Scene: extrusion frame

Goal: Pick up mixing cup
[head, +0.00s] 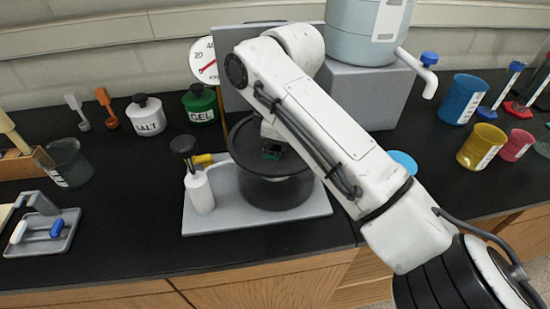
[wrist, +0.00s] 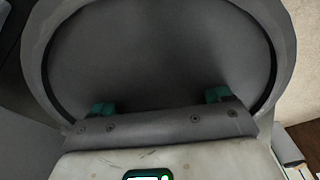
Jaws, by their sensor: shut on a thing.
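A wide, dark, round vessel (head: 275,190) stands on a grey base plate in the middle of the counter. I cannot tell for certain whether it is the mixing cup. My gripper (head: 271,150) reaches down from above at its top. In the wrist view the gripper's two green fingertips (wrist: 160,102) sit apart in front of the vessel's dark round surface (wrist: 165,50). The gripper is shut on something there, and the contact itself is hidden. A smoky clear cup (head: 65,163) with a white label stands far left, away from my gripper.
The grey base plate (head: 230,222) also carries a white bottle-like post (head: 200,192) and a yellow-handled part. Salt (head: 146,116) and gel (head: 200,105) jars stand behind. A large tank (head: 368,25) is at the back. Blue (head: 461,99) and yellow (head: 481,148) cups stand right.

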